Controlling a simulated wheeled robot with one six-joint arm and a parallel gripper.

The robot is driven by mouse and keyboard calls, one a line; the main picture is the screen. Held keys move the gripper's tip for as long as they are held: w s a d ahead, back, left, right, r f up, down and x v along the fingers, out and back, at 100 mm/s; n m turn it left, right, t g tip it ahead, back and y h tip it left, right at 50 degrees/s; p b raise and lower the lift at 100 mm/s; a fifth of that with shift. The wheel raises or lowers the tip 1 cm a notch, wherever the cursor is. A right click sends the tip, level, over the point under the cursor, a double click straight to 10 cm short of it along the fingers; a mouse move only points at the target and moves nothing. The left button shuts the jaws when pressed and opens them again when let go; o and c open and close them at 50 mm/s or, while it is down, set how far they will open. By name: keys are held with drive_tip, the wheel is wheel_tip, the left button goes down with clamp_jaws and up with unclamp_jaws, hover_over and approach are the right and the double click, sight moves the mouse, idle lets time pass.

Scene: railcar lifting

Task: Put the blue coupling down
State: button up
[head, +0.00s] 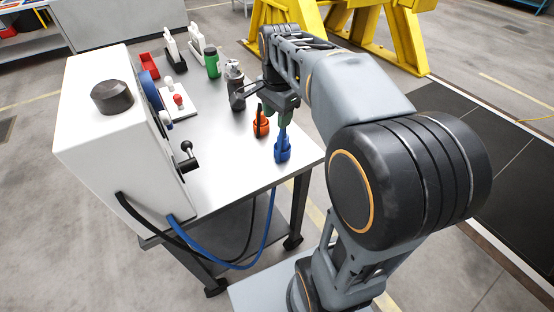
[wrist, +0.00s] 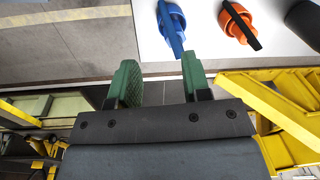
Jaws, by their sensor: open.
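The blue coupling (head: 282,149) stands upright on the grey table top, close to its front right edge. In the wrist view the blue coupling (wrist: 173,20) is at the top, beyond the fingertips and not between them. My gripper (head: 273,112) is above the table by the couplings, and in the head view it partly overlaps them. In the wrist view my gripper (wrist: 160,78) shows two green finger pads spread apart with nothing between. The right pad looks close to the blue coupling; I cannot tell whether they touch.
An orange coupling (head: 261,126) stands just behind the blue one. A dark grey bottle (head: 236,92) and a green bottle (head: 212,63) stand farther back. A white cabinet (head: 120,120) with hoses fills the table's left. Yellow stands (head: 405,40) rise behind.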

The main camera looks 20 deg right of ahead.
drive_tip(key=s+a+f+n+t, duration=0.1)
drive_tip(key=s+a+f+n, duration=0.2)
drive_tip(key=n, duration=0.4)
drive_tip(key=s+a+f+n+t, duration=0.1)
drive_tip(key=s+a+f+n, duration=0.1)
drive_tip(key=s+f+n, duration=0.4)
drive_tip(key=s+n, duration=0.1)
drive_tip(key=s, duration=0.1)
drive_tip(key=shift+s+a+f+n, duration=0.15)
drive_tip(key=shift+s+a+n, duration=0.15)
drive_tip(key=shift+a, duration=0.1)
drive_tip(key=shift+t, duration=0.3)
wheel_tip(320, 180, up, 5)
drive_tip(key=p, duration=0.4)
